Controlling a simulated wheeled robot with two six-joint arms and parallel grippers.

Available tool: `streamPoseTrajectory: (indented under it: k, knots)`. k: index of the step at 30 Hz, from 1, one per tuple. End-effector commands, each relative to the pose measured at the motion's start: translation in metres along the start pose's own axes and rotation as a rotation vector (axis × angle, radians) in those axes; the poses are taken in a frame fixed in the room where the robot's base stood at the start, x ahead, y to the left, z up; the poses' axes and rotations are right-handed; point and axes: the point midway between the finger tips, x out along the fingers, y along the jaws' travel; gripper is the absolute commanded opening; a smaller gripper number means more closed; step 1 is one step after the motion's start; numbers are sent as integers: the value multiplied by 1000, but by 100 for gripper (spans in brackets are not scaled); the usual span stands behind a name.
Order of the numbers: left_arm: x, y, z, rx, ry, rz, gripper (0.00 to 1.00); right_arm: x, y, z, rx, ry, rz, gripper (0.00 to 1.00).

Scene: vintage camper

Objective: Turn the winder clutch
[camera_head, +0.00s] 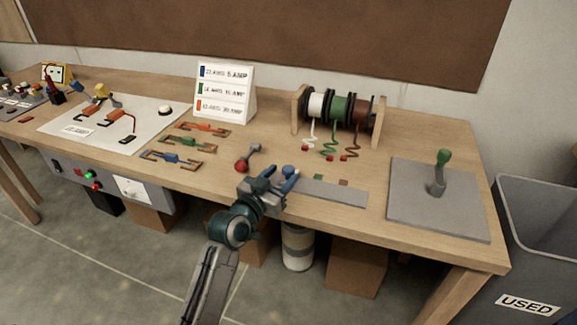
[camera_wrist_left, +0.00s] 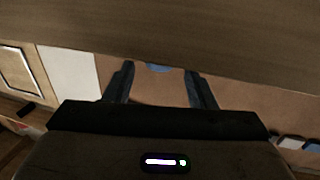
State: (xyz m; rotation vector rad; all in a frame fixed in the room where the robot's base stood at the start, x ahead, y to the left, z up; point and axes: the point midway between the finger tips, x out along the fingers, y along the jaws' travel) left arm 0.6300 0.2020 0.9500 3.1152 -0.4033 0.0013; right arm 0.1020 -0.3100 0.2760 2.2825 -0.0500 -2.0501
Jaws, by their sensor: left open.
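No part is labelled as the winder clutch, and I cannot tell which one it is. A rack with white, green and dark red wire spools (camera_head: 338,107) stands at the back right of the bench. A lever with a red ball knob (camera_head: 242,164) lies left of my gripper. A green-knobbed lever (camera_head: 441,168) stands upright on a grey plate at the right. My left gripper (camera_head: 279,180) is open at the bench's front edge, close to a blue knob (camera_head: 288,171). In the left wrist view a blue round top (camera_wrist_left: 158,68) shows between and beyond the open fingertips (camera_wrist_left: 160,75).
A grey strip (camera_head: 325,190) lies along the front edge. A sign card (camera_head: 224,92) stands at the back. Orange and blue pieces on brackets (camera_head: 178,161) and a white board (camera_head: 70,118) lie left. A grey bin (camera_head: 540,230) stands right of the bench.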

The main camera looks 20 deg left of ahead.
Motion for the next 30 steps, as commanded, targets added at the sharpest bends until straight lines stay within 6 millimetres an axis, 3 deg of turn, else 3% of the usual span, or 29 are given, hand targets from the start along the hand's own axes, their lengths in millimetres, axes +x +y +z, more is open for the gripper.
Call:
streamPoseTrajectory:
  k: [6,18,26,30]
  knots:
    - [30,0,-1,-1,0,1,51,-3,1,4,0,0,1,36]
    - [38,0,0,0,0,1,51,-4,1,4,0,1,1,36]
    - [38,0,0,0,0,0,1,-4,1,3,0,2,1,36]
    - [38,0,0,0,0,0,0,-4,1,3,0,3,1,36]
